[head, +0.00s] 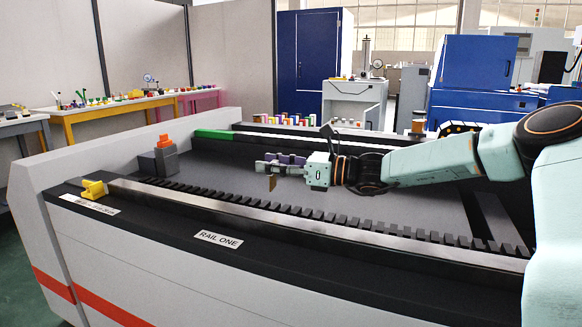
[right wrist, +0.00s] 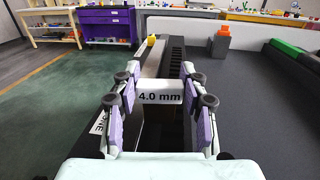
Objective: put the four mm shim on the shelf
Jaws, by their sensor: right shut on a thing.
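The four mm shim (right wrist: 160,97) shows in the right wrist view as a pale plate marked "4.0 mm" between the purple finger pads. My right gripper (right wrist: 160,93) is shut on it. In the head view my right gripper (head: 278,164) is over the machine bed, behind the toothed rail; a thin brownish-gold plate (head: 271,183) at its fingers looks like the shim's side. The shim appears held above the rail, apart from it. My left gripper is not in view. I cannot pick out the shelf for certain.
The front rail (head: 300,222) has a dark toothed strip and a "RAIL ONE" label. A yellow stop (head: 94,189) sits at its left end. A grey block with an orange top (head: 165,158) and a green bar (head: 215,134) stand beyond. Tables (head: 110,112) with small parts line the wall.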

